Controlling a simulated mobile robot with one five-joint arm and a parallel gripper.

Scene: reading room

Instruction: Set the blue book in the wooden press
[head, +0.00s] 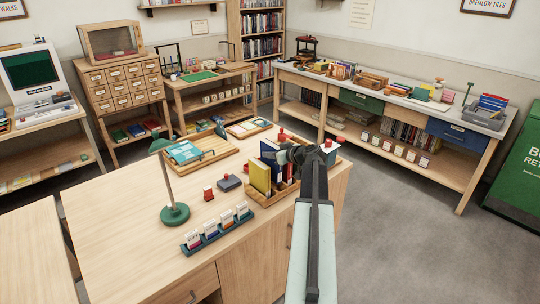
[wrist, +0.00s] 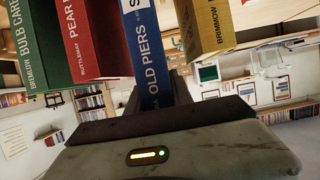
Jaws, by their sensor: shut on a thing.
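The blue book (wrist: 150,60), with "OLD PIERS" on its spine, is between the jaws of my gripper (wrist: 155,95) in the wrist view. In the head view the blue book (head: 268,152) stands upright behind a yellow book (head: 260,176), at the wooden book rack (head: 268,200). My gripper (head: 288,158) is shut on it from the right side. My arm hides part of the rack. A dark press with a top handle (head: 306,47) stands on the far bench; I cannot tell whether it is the wooden press.
In the wrist view a red book (wrist: 84,45) and a green book (wrist: 38,45) are left of the blue one, the yellow book (wrist: 205,25) right. A green lamp (head: 174,213) and a card holder (head: 217,230) stand on the desk. The desk's left part is clear.

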